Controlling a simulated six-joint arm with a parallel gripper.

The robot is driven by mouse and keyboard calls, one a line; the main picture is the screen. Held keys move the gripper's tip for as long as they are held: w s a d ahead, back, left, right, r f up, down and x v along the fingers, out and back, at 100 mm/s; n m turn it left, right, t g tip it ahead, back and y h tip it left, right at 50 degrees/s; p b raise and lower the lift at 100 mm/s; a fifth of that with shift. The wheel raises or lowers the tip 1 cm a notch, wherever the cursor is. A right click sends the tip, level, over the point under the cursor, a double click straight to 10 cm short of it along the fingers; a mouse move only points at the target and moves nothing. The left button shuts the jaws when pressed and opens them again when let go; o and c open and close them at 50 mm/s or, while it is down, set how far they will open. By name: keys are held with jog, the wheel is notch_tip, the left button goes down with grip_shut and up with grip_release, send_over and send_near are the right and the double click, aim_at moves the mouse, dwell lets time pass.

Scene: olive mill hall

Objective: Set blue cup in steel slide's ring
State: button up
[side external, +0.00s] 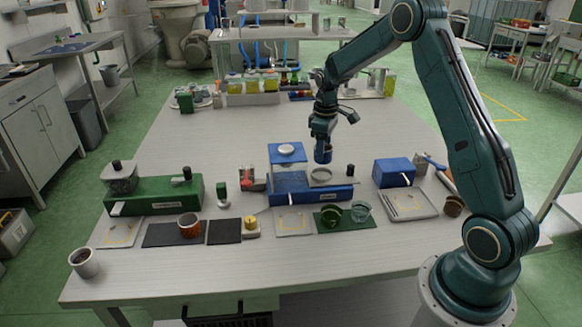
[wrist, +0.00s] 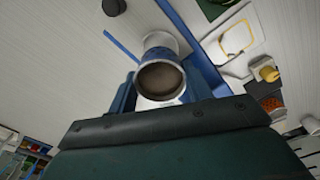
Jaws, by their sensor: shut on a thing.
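My gripper (side external: 323,138) is shut on the blue cup (side external: 323,155) and holds it upright above the blue machine (side external: 335,195). The steel slide's ring (side external: 320,176) sits on that machine, just below the cup in the side view. A small gap shows between cup and ring there. In the wrist view the cup (wrist: 161,77) shows its round open mouth, with a pale rim and a brownish inside. A pale round edge, likely the ring (wrist: 160,39), shows just beyond it, partly hidden by the cup.
A white round-topped blue unit (side external: 286,165) stands close left of the ring, and a black knob (side external: 350,170) close right. A green tray (side external: 345,217) with glass cups lies in front. A smaller blue box (side external: 394,172) stands to the right.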

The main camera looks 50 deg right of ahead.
jog(key=shift+f, duration=1.35)
jog(key=shift+f, duration=0.6)
dwell(0.5)
jog(key=shift+f, duration=0.5)
jog(key=shift+f, duration=0.5)
dwell(0.5)
jog(key=o, duration=1.1)
jog(key=shift+o, duration=0.2)
jog(key=shift+r, duration=4.05)
